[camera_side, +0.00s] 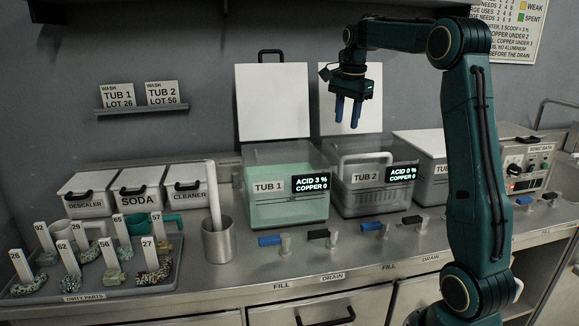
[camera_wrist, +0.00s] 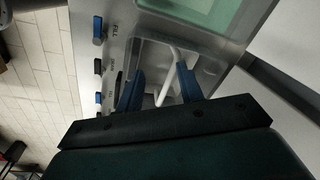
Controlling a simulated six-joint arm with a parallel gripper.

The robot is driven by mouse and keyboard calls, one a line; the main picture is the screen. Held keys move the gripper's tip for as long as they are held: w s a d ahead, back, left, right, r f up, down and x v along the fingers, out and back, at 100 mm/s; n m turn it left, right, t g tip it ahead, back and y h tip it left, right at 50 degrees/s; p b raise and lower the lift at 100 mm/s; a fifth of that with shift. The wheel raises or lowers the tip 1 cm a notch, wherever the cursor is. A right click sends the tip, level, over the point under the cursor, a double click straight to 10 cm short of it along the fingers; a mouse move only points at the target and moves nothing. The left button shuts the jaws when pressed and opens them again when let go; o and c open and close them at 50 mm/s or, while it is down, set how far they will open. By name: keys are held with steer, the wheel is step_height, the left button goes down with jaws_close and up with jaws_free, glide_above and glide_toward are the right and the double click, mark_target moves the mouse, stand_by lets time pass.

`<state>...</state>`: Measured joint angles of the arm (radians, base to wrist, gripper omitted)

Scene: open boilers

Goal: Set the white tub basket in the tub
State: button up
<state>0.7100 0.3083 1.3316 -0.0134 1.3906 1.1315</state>
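The white tub basket (camera_side: 365,157) shows as a white arched handle rising in the open tub 2 (camera_side: 371,205); its body is hard to make out through the wall. Tub 2's display reads acid 0 %, copper 0. Tub 1 (camera_side: 262,213) stands to its left, open, with pale green liquid; its display reads acid 3 %, copper 0. My gripper (camera_side: 348,109) hangs above tub 2, fingers down, open and empty, clear of the handle. In the wrist view, the white handle (camera_wrist: 171,64) shows beyond and between my blue fingers (camera_wrist: 160,90).
Upright lids (camera_side: 273,102) stand behind both open tubs. A lidded third tub (camera_side: 420,142) is at right, partly behind my arm. Valve handles (camera_side: 318,234) line the front. A metal cup (camera_side: 218,243) and a tray of dirty parts (camera_side: 95,285) are at left.

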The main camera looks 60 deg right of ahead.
steer(key=s+a+r+n+t, duration=0.1)
steer(key=s+a+n, duration=0.3)
steer(key=a, duration=0.6)
steer(key=s+a+r+n+t, duration=0.1)
steer(key=s+a+n, duration=0.1)
steer(key=a+n, duration=0.55)
steer(key=s+a+f+n+t, duration=0.1)
steer(key=s+a+f+n, duration=0.3)
steer(key=s+a, duration=0.2)
steer(key=s+a+f+n+t, duration=0.1)
steer(key=s+a+f+n, duration=0.3)
steer(key=s+a+n, duration=0.1)
steer(key=shift+s+a+f+t+y, duration=0.35)
steer(key=shift+s+a, duration=0.3)
steer(key=shift+a, duration=0.55)
steer(key=shift+o, duration=0.9)
steer(key=shift+r+n, duration=0.1)
steer(key=shift+n, duration=0.15)
